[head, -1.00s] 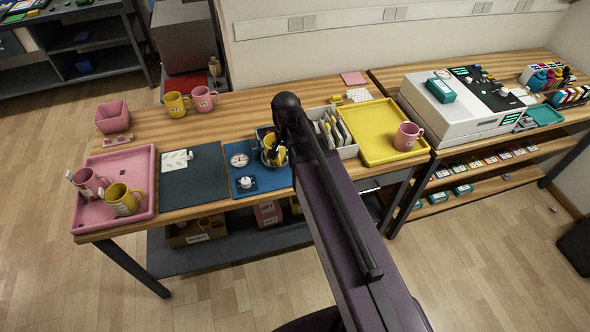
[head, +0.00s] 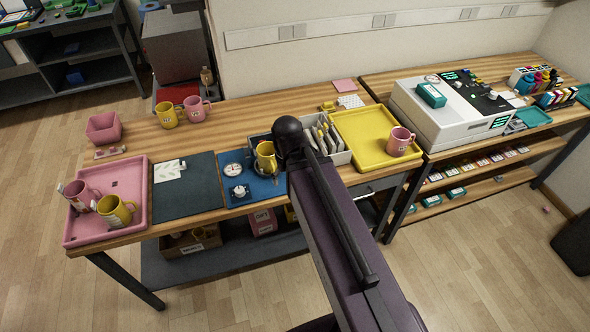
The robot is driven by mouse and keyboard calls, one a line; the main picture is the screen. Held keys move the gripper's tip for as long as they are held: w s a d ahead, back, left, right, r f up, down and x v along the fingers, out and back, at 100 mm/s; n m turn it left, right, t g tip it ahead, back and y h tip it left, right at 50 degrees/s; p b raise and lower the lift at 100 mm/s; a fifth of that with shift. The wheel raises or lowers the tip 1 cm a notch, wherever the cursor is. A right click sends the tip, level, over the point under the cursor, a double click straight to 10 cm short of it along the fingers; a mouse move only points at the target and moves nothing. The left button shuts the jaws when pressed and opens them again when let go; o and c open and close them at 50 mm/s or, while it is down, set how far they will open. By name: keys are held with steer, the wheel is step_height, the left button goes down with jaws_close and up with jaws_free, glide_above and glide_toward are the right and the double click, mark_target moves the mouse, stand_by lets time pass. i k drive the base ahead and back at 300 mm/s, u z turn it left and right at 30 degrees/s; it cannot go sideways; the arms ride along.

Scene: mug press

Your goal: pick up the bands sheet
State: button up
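I cannot pick out the bands sheet for certain. Several upright sheets (head: 323,137) stand in a light sorter box (head: 343,157), partly hidden behind my arm; their prints are too small to tell. A white sheet with a pale leaf-like print (head: 169,171) lies on the dark mat (head: 188,198). My arm crosses the middle of the view, its dark rounded joint in front of the box's left side. My gripper is hidden behind the arm, so its fingers do not show.
A yellow mug (head: 266,157) stands by the blue mat (head: 238,168). A pink tray (head: 136,182) holds two mugs. A yellow tray (head: 350,121) holds a pink mug (head: 399,141). Two mugs stand at the back left. A white machine (head: 447,119) is on the right table. The dark mat is mostly bare.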

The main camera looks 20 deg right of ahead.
mark_target(324, 128)
steer(key=z, duration=0.85)
steer(key=k, duration=0.5)
steer(key=u, duration=0.45)
steer(key=i, duration=0.3)
steer(key=z, duration=0.15)
